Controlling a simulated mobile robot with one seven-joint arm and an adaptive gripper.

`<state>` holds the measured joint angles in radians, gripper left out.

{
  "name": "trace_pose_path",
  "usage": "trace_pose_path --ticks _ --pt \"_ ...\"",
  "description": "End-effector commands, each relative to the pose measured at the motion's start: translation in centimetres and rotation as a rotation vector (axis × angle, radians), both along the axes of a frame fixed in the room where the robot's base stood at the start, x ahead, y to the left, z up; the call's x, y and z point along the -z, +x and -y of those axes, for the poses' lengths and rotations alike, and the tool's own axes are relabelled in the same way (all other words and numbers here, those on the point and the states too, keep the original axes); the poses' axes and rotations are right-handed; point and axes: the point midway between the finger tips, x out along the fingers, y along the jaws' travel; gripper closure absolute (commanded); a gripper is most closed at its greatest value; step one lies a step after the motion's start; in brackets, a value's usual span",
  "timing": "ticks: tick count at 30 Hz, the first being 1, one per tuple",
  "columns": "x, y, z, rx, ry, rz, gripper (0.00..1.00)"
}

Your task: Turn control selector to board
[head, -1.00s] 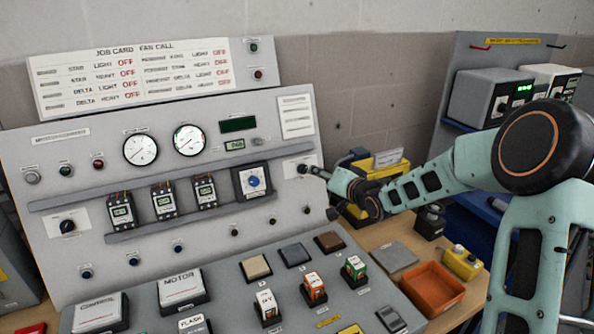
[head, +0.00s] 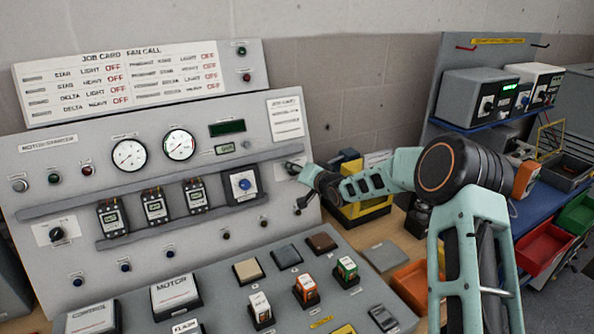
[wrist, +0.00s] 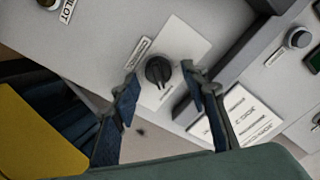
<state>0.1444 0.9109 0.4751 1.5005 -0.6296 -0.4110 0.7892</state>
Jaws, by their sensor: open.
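A black rotary knob (wrist: 158,71) sits on a white plate on the grey panel, with a small label I cannot read. In the wrist view it lies between the two fingers of my gripper (wrist: 160,80), which are open on either side with gaps. In the head view my gripper (head: 302,186) is at the right edge of the upright panel, partly covering this knob. Another black knob (head: 57,234) on a white plate is at the panel's left. I cannot read which knob is the control selector.
The panel (head: 185,255) carries two round gauges, several small modules and a blue-centred dial (head: 244,184). A shelf edge (wrist: 245,55) runs close beside the knob. A yellow box (head: 365,208) and an orange tray (head: 410,284) stand right of the panel, near my arm.

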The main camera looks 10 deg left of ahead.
Motion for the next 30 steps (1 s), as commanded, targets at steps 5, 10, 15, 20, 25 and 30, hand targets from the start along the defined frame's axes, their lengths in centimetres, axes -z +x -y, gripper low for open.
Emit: trace_pose_path --ticks 5,10,15,20,25,30 --pt "0.1 0.2 -0.11 0.001 -0.001 0.0 0.59" --pt "0.09 0.2 -0.09 0.001 -0.001 0.0 0.6" --pt "0.09 0.19 -0.08 0.001 -0.001 0.0 0.79" --pt "0.09 0.18 -0.08 0.001 -0.001 0.0 0.96" --pt "0.1 0.18 -0.08 -0.001 -0.005 0.002 1.0" --pt "0.22 0.19 -0.08 -0.013 -0.031 0.02 1.0"
